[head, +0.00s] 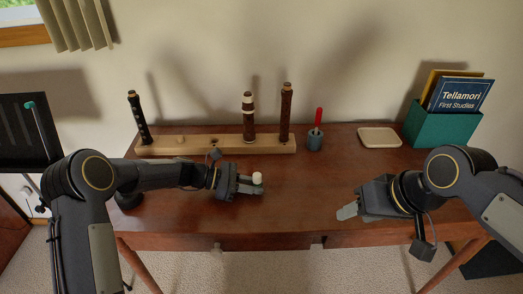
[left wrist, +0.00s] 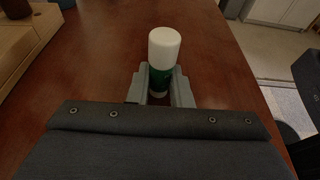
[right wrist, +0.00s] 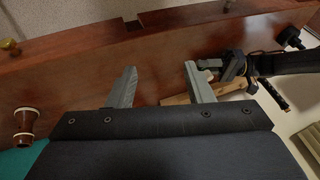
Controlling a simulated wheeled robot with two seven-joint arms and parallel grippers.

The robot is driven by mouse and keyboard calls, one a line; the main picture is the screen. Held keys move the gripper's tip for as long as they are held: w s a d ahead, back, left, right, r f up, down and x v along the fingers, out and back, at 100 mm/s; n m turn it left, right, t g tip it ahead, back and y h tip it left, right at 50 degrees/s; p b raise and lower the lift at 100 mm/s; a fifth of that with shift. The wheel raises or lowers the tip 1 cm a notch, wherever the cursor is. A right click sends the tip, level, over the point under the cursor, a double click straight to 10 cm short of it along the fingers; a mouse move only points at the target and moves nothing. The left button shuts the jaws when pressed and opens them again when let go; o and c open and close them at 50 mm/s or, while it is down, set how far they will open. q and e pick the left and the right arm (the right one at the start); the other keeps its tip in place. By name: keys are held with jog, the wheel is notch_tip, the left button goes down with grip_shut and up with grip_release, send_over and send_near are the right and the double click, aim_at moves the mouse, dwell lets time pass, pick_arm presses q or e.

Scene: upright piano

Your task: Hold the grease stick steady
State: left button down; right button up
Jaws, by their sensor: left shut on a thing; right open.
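The grease stick, with a white cap and a green body, stands upright between the fingers of my left gripper (head: 250,186). Its white cap (head: 257,178) shows in the head view. In the left wrist view the grease stick (left wrist: 163,55) is clamped between both fingertips (left wrist: 160,88), its cap above them. It is over the front middle of the table; I cannot tell whether its base touches the top. My right gripper (head: 348,210) is open and empty, to the right of the stick near the table's front edge. Its spread fingers show in the right wrist view (right wrist: 160,85).
A wooden stand (head: 220,145) with several dark instrument joints runs along the back. A cup with a red-handled tool (head: 315,138), a pale tray (head: 380,137) and a teal box of books (head: 440,124) stand right of it. A brown, white-ringed piece (right wrist: 25,125) shows in the right wrist view.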

jog(key=w+a+r+n+h, duration=0.1)
jog(key=w+a+r+n, duration=0.1)
jog(key=w+a, duration=0.6)
jog(key=n+g+h, duration=0.1)
jog(key=h, duration=0.1)
send_near(257, 175)
jog(key=x, duration=0.8)
jog(key=shift+w+f, duration=0.15)
jog(key=shift+f, duration=0.2)
grip_shut()
